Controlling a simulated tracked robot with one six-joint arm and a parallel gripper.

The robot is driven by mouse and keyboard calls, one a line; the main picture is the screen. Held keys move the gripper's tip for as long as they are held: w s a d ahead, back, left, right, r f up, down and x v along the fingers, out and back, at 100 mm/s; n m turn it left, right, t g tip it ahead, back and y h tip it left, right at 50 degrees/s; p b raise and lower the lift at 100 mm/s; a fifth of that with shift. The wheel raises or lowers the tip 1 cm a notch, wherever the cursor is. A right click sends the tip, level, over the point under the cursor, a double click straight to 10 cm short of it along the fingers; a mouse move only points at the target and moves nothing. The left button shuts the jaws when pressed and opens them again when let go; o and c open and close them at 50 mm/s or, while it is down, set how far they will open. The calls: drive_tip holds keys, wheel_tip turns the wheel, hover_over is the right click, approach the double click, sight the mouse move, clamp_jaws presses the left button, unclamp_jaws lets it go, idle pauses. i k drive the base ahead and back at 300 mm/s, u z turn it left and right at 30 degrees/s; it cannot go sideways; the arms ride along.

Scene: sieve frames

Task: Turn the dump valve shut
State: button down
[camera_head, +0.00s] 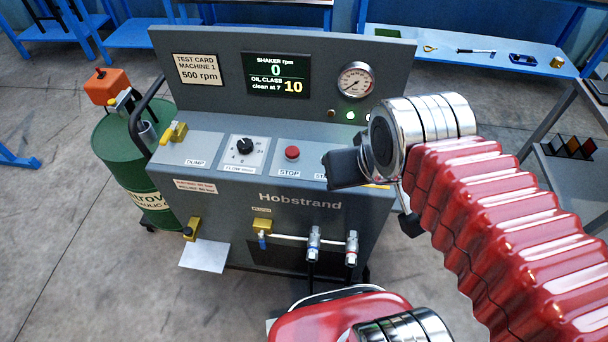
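The dump valve (173,133) is a small yellow fitting at the left end of the console's sloping panel, above the DUMP label (195,162). Its handle angle is too small to read surely. My gripper (346,172) shows only as dark parts below the silver wrist joint, in front of the panel's right end. It is well to the right of the dump valve, clear of it. My wrist and red arm hide most of it, so its fingers cannot be made out. I see nothing held.
The grey console has a flow knob (244,147), a red stop button (292,153), a gauge (356,79) and a display (276,74) reading shaker 0 rpm, oil class 10. Taps and hose couplings (314,243) sit on its front. A green drum (130,165) stands close at left.

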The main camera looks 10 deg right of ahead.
sight(167, 134)
drive_tip(key=z, duration=0.35)
drive_tip(key=k, duration=1.25)
drive_tip(key=u, duration=0.6)
drive_tip(key=i, duration=1.25)
drive_tip(key=u, duration=0.1)
